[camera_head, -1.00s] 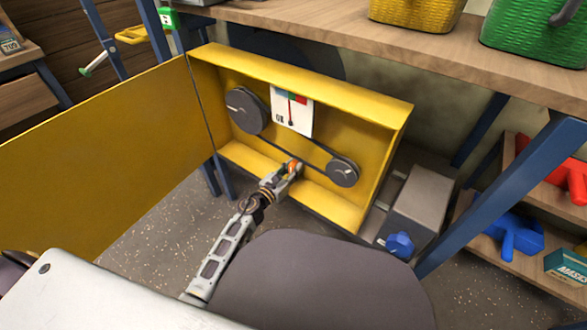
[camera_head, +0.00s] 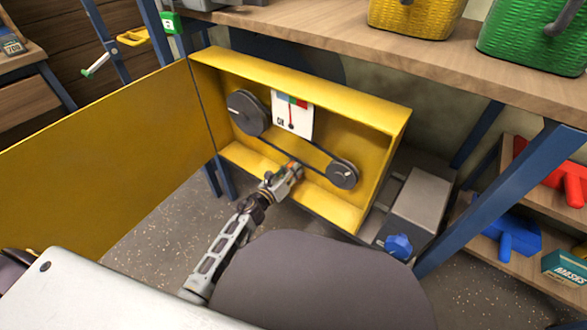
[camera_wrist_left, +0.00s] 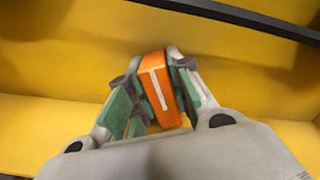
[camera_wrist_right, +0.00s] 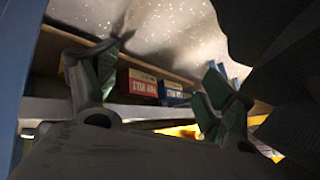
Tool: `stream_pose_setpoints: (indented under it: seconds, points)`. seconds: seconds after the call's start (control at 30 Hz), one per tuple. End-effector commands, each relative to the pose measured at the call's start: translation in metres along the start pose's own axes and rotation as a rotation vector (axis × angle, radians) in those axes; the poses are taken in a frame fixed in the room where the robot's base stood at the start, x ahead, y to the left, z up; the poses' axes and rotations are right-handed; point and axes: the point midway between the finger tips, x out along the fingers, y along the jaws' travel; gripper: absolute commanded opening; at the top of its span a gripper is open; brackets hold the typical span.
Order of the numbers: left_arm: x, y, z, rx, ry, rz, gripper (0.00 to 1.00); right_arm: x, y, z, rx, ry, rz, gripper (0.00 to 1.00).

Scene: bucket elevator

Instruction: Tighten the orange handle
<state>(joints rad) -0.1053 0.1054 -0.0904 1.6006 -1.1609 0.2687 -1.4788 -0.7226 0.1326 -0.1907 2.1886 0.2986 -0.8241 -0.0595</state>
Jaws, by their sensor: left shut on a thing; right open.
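The orange handle (camera_wrist_left: 159,90), with a white line on its face, sits between my left fingers in the left wrist view. My left gripper (camera_wrist_left: 156,85) is shut on it. In the head view my left gripper (camera_head: 295,172) reaches into the open yellow box (camera_head: 245,160), below the belt, and mostly hides the handle. Inside the box are a large dark pulley (camera_head: 249,113), a small pulley (camera_head: 342,173), a belt and a white gauge card (camera_head: 293,115) with coloured bands and a red needle. My right gripper (camera_wrist_right: 163,68) is open and empty in the right wrist view.
The box's yellow door (camera_head: 100,150) stands open at the left. A wooden table (camera_head: 430,55) with baskets overhangs the box. A grey motor (camera_head: 418,205) with a blue knob (camera_head: 398,245) stands at the right, near a shelf with red and blue objects.

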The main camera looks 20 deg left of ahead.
Motion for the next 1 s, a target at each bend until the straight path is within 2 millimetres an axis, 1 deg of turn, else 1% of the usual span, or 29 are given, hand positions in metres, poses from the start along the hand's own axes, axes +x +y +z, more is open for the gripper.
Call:
stream_pose_setpoints:
  seconds: [0.73, 0.83, 1.0]
  points:
    - [0.0, 0.007, -0.002, -0.709, 0.002, 0.003, 0.0, -0.029, -0.005, -0.016, 0.006, -0.035, 0.041, 0.82]
    - [-0.001, 0.008, -0.002, -0.804, 0.002, 0.003, 0.0, -0.041, -0.008, -0.026, -0.012, -0.06, 0.048, 0.82]
    - [0.0, 0.009, -0.003, -0.949, 0.001, 0.003, 0.0, -0.055, -0.009, -0.035, -0.031, -0.095, 0.061, 0.82]
